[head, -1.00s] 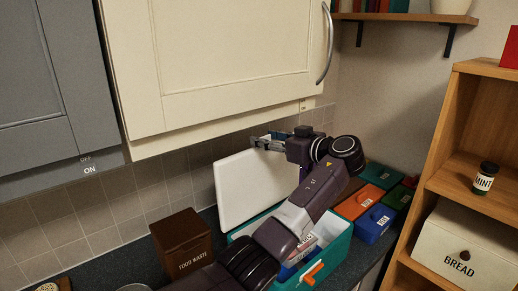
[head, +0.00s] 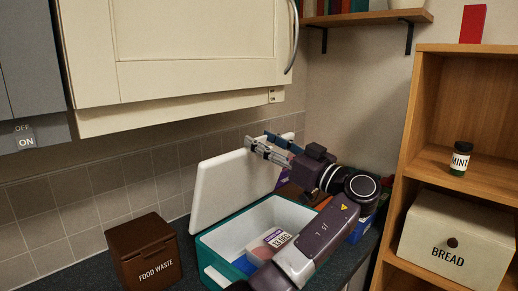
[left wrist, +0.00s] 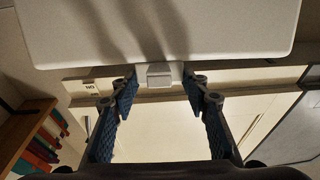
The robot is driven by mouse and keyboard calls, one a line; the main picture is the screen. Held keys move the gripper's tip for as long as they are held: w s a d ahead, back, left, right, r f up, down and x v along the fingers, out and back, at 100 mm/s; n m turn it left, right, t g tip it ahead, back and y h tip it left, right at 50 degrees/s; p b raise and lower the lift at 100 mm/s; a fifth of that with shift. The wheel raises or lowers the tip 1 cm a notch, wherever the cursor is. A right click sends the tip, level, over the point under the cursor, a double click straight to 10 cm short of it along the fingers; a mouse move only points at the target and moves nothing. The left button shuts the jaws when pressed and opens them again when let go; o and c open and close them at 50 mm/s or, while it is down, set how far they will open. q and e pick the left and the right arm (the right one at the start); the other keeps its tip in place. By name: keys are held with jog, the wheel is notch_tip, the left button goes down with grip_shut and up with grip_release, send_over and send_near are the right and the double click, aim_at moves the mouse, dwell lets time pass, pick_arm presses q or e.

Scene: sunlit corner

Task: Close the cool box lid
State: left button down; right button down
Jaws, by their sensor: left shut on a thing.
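The cool box (head: 213,255) is teal with a white rim and stands open on the dark counter. Its white lid (head: 222,188) is raised at the back, tilted near upright. My left gripper (head: 268,150) is at the lid's upper edge and is shut on the lid. In the left wrist view the lid (left wrist: 160,30) fills the top, and its small tab (left wrist: 160,75) sits between the blue-padded fingers of my left gripper (left wrist: 160,88). Packs with a label (head: 278,240) lie inside the box. My left arm hides the box's right side. My right gripper is not in view.
A brown food waste bin (head: 143,250) stands left of the box. A cream cupboard (head: 180,45) hangs above. Coloured containers (head: 362,228) sit behind my arm. A wooden shelf unit (head: 470,100) with a bread bin (head: 460,240) and mint jar (head: 461,158) is at right.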

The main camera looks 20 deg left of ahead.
pick_arm(q)
jog(key=shift+d, duration=0.2)
dwell(0.3)
jog(key=c, duration=1.1)
grip_release()
jog(key=v, duration=1.2)
jog(key=shift+s+f, duration=0.1)
